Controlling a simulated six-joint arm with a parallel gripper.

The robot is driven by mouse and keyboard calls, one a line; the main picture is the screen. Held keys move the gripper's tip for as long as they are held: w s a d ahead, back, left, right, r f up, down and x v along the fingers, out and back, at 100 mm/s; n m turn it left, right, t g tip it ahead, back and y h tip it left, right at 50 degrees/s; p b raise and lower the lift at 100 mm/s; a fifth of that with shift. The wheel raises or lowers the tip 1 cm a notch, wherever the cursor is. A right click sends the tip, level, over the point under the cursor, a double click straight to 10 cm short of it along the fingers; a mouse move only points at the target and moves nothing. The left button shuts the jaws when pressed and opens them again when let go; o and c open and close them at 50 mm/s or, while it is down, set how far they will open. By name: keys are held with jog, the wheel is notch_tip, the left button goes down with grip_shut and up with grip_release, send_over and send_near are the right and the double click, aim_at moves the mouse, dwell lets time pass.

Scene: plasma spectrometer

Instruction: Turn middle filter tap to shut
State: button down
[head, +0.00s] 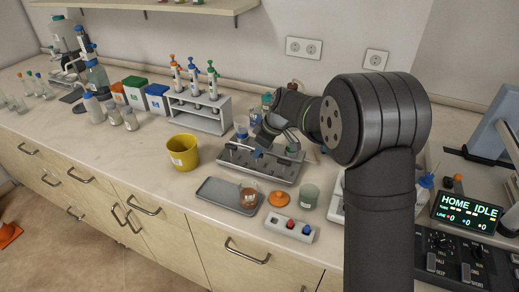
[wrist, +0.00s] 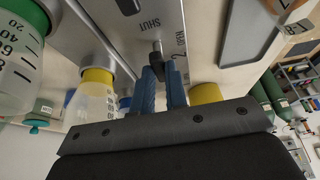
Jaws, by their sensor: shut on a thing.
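The grey filter manifold (head: 262,170) stands on the bench, right of centre in the head view. The middle tap (wrist: 157,48) shows as a small dark metal stem below the SHUT mark. My gripper (wrist: 161,85) has its blue fingers shut on the tap. In the head view my gripper (head: 257,152) reaches down to the manifold's front, and the tap itself is too small to make out there. The tap's exact angle is partly hidden by the fingers.
Filter cups with a green rim (wrist: 18,62) and a yellow rim (wrist: 95,98) stand close beside the fingers. A yellow bucket (head: 183,152), a grey tray (head: 215,192) with a beaker (head: 249,197), and a switch box (head: 289,228) surround the manifold.

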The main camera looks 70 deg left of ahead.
jog(key=c, duration=1.4)
grip_release()
jog(key=shift+c, duration=0.2)
jog(key=v, duration=1.7)
jog(key=shift+w+r, duration=0.15)
jog(key=shift+w, duration=0.05)
jog(key=x, duration=1.7)
jog(key=shift+s+f, duration=0.2)
